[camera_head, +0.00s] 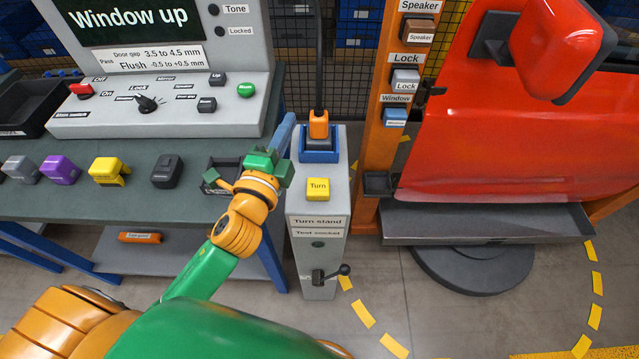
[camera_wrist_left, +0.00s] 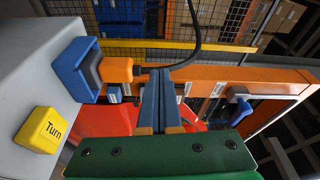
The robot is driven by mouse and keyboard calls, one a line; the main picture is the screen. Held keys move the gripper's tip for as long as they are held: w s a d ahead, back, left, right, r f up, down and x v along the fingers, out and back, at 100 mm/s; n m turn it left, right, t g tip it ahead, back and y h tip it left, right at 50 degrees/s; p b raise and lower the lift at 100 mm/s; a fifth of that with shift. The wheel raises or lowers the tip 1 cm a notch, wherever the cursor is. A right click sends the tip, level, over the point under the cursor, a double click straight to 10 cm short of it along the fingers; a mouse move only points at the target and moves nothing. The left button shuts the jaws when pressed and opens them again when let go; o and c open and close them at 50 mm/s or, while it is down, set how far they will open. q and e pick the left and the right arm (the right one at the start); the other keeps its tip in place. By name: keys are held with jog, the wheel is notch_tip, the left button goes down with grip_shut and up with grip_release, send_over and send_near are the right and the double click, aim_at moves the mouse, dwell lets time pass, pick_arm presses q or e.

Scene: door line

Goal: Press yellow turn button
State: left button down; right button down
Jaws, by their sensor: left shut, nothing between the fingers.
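The yellow Turn button (camera_head: 318,189) sits on the sloped top of the grey turn stand (camera_head: 318,258). It also shows at the left of the left wrist view (camera_wrist_left: 42,130). My left gripper (camera_head: 266,158) is shut and empty, to the left of the button and a little farther back in the head view, not touching it. In the left wrist view the closed fingers (camera_wrist_left: 160,78) point away from the camera, with the button off to their left. The right gripper is not in view.
An orange plug in a blue holder (camera_head: 318,150) with a black cable stands behind the button. A black lever (camera_head: 330,273) juts from the stand's front. The workbench (camera_head: 190,185) with a control panel is at left. A red car door (camera_head: 520,130) is at right.

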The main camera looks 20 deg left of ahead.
pick_arm(q)
jog(key=s+d+r+m+t+h, duration=0.1)
jog(key=d+r+m+t+h, duration=0.1)
jog(key=d+r+m+h, duration=0.3)
jog(key=d+r+m+t+h, duration=0.1)
jog(key=d+r+m+h, duration=0.1)
jog(key=r+m+h, duration=0.35)
jog(key=s+d+r+m+g+h, duration=0.25)
jog(key=d+m+g+h, duration=0.25)
jog(key=m, duration=0.7)
jog(key=s+d+r+m+g+h, duration=0.1)
jog(key=s+d+m+g+h, duration=0.35)
jog(key=m, duration=0.75)
notch_tip(320, 180, down, 7)
jog(key=d+m+g+y, duration=0.2)
jog(key=m+g+y, duration=0.3)
jog(key=m, duration=0.7)
jog(key=w+a+f+m+y, duration=0.2)
jog(key=a+f+m+y, duration=0.1)
jog(key=a, duration=0.3)
jog(key=w+a+f+m+t+y, duration=0.1)
jog(key=w+a+f+m+y, duration=0.2)
jog(key=a+y, duration=0.3)
jog(key=shift+a+f+m+y+p, duration=0.3)
jog(key=shift+a+f+m+p, duration=0.1)
jog(key=shift+f, duration=0.35)
